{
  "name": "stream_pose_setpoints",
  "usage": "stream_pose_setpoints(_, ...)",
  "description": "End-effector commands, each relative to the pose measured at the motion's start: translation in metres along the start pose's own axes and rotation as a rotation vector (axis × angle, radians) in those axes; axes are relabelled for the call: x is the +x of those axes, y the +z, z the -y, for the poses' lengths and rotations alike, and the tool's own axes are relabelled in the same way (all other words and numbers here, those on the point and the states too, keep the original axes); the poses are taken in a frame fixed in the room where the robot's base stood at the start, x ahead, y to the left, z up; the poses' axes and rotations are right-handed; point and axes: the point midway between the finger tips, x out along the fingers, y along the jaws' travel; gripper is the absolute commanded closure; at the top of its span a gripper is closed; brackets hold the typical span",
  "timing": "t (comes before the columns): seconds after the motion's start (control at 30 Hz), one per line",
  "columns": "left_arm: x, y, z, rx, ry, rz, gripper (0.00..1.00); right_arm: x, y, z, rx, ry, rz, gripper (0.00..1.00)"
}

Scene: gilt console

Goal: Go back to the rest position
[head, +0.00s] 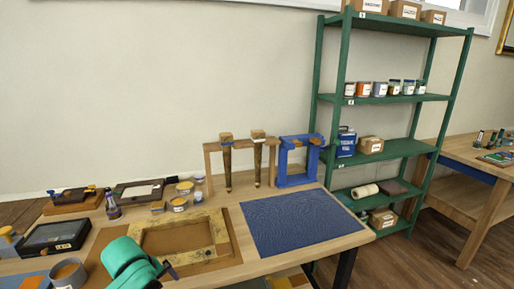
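My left arm shows as a teal, rounded link at the bottom of the head view, over the front of the workbench. Its dark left gripper (168,270) is partly visible beside a gilt-coloured frame (224,240); whether it is open or shut is too small to tell. My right gripper is not in view. The frame lies flat on a brown board on the workbench (335,247). A blue mat (300,220) lies to its right. A wooden rack (211,165) behind holds upright tools, with a blue clamp-like frame (283,165) at its right.
Jars (179,204), a bottle (112,207), a dark tray (52,238) and a cup (68,273) crowd the left side. A green shelf (390,98) with cans and boxes stands behind right. Another table (470,155) is at far right. The blue mat is clear.

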Motion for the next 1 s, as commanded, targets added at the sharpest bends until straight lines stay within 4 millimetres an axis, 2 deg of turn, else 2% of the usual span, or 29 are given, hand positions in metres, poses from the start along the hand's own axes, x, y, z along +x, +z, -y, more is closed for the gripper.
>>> stream_pose_setpoints(0.03,0.013,-0.043,-0.003,-0.19,-0.021,-0.052,0.0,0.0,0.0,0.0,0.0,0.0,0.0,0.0)
stream_pose_setpoints(0.1,0.019,-0.078,-0.01,-0.473,-0.039,-0.085,0.0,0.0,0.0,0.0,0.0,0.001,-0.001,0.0)
stream_pose_setpoints(0.2,0.02,-0.109,-0.025,-0.826,-0.038,-0.116,0.0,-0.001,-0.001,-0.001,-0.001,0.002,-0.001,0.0)
stream_pose_setpoints(0.4,0.013,-0.139,-0.067,-1.419,-0.001,-0.114,0.0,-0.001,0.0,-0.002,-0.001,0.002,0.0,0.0)
stream_pose_setpoints(0.63,-0.001,-0.153,-0.129,-2.024,0.052,-0.011,0.0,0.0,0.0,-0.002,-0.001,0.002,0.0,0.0)
stream_pose_setpoints(0.67,0.0,-0.154,-0.136,-2.084,0.057,0.008,0.0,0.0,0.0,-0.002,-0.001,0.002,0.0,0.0)
stream_pose_setpoints(0.7,0.017,-0.155,-0.134,-2.064,0.062,0.008,0.0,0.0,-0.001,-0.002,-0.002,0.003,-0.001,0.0)
stream_pose_setpoints(0.83,0.06,-0.161,-0.14,-2.053,0.083,0.016,0.0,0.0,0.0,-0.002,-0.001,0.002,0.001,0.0)
stream_pose_setpoints(1.0,0.119,-0.176,-0.158,-2.044,0.117,0.028,0.0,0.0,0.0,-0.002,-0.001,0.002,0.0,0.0)
